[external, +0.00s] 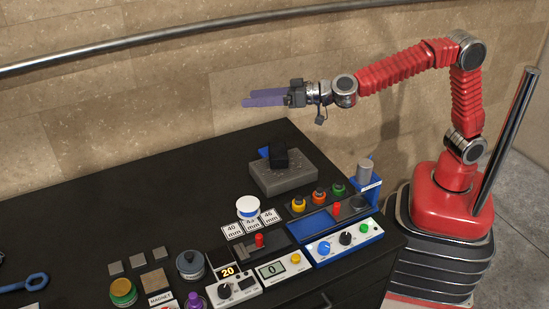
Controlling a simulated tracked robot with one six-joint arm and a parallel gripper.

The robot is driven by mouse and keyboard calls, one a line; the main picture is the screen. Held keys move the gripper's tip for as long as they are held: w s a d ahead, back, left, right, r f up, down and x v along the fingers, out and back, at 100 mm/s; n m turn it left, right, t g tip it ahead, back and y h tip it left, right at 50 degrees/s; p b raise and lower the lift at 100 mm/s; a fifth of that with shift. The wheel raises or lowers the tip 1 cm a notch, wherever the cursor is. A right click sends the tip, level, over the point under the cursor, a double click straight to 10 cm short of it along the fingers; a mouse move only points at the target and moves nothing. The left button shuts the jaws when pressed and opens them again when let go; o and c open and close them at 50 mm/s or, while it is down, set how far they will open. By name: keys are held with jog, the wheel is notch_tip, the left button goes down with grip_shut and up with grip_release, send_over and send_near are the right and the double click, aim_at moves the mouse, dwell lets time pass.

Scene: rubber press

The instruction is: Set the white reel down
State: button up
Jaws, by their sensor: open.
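The white reel (248,204) has a white top and a blue band low on its side. It stands upright at the back edge of the middle of the printed "mm" cards (233,231) on the black table. My gripper (247,98) has purple fingers and is open and empty. It is held high above the table's back edge, pointing left, well apart from the reel. Nothing hides the reel's top.
A grey block (284,178) with a black piece on it stands behind the reel. Control boxes (344,242) with knobs and buttons fill the table's right side. The table's left middle is clear.

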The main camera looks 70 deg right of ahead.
jog(key=s+d+n+g+y, duration=0.3)
jog(key=s+d+g, duration=0.1)
jog(key=s+d, duration=0.9)
jog(key=s+d+f+g+h, duration=0.2)
jog(key=s+d+f, duration=0.4)
jog(key=s, duration=0.3)
jog(key=s+d+f+m+g+h, duration=0.1)
jog(key=s+d+f+g+h, duration=0.1)
jog(key=s+d+f, duration=0.3)
jog(key=s+d+f+m+g+h, duration=0.1)
jog(key=s+d+f+g+h, duration=0.1)
jog(key=s+d+f, duration=0.4)
jog(key=s+d, duration=0.3)
jog(key=s, duration=0.4)
jog(key=shift+s+d+f, duration=0.3)
jog(key=shift+s+d, duration=0.05)
